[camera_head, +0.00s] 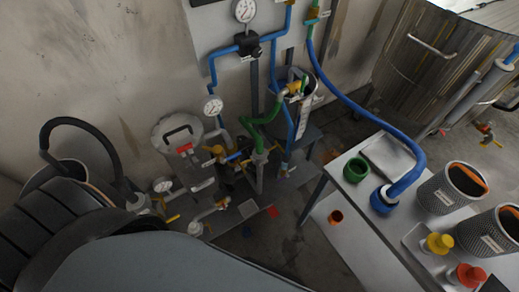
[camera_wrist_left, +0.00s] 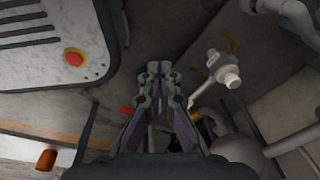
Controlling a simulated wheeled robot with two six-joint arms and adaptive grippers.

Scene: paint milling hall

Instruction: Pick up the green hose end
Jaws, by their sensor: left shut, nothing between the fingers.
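A green ring-shaped piece (camera_head: 356,170) sits on the table, beside the blue hose end (camera_head: 383,200); I cannot tell whether it is the green hose end. A bent green pipe (camera_head: 262,128) runs among the valves by the wall, and a green fitting (camera_head: 313,14) tops the blue hose. My left gripper (camera_wrist_left: 154,70) shows in the left wrist view, fingers together and empty, pointing over the floor. No green hose end shows in that view. My left gripper is not visible in the head view, and my right gripper is in neither view.
The table (camera_head: 378,240) holds perforated dark cups (camera_head: 452,188), a yellow piece (camera_head: 438,244) and a red piece (camera_head: 467,275). A steel vat (camera_head: 430,60) stands behind it. A white valve (camera_wrist_left: 225,75) and a red button (camera_wrist_left: 74,58) show in the wrist view.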

